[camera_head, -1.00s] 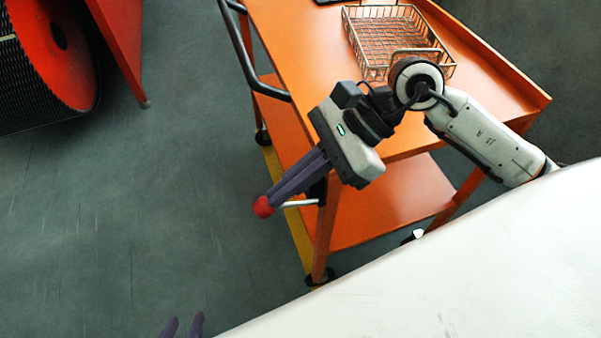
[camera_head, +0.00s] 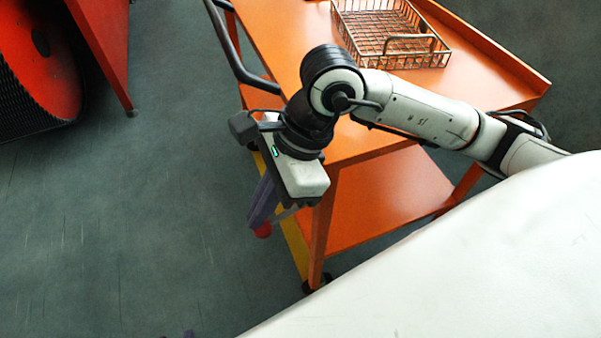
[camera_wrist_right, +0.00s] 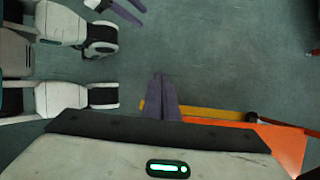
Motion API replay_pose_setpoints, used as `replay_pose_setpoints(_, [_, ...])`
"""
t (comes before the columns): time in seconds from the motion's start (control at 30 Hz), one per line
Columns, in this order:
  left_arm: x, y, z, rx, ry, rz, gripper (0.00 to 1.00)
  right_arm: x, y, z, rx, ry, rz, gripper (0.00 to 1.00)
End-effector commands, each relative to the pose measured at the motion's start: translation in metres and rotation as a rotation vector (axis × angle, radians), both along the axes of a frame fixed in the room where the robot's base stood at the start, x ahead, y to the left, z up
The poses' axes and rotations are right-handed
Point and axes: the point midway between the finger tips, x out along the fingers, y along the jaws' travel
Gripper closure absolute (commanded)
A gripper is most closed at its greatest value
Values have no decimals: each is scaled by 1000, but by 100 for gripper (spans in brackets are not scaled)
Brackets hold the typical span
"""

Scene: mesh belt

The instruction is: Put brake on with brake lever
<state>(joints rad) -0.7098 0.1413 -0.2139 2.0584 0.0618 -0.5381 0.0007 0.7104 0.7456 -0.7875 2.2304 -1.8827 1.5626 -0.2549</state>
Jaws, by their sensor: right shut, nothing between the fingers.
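The brake lever is a thin metal rod with a red ball knob (camera_head: 262,231), at the near left side of the orange cart (camera_head: 385,195). In the head view the rod slopes down and left to the knob. My right gripper (camera_head: 257,222) points down with its purple fingers shut and empty. Its tips are at the knob and partly cover the rod; contact cannot be told. In the right wrist view its fingers (camera_wrist_right: 161,80) are together, and I cannot make out the knob. My left gripper (camera_wrist_right: 128,10) shows there at the top with its fingers apart.
A wire basket (camera_head: 388,40) sits on the cart's top. A black handle (camera_head: 238,60) runs along the cart's left side. A red machine with a drum (camera_head: 45,65) stands at the upper left. The grey floor (camera_head: 140,220) between is clear.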

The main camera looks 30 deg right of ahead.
Motion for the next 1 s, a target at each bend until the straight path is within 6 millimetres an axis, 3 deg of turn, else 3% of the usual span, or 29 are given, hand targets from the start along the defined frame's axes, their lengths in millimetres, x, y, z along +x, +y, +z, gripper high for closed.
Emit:
replay_pose_setpoints(0.8, [3,-1,-2,-19,-24,10,64,-2,0,-13,-5,10,0,100])
replay_pose_setpoints(1.0, [1,0,4,-13,-16,6,64,-1,0,4,-3,6,0,100])
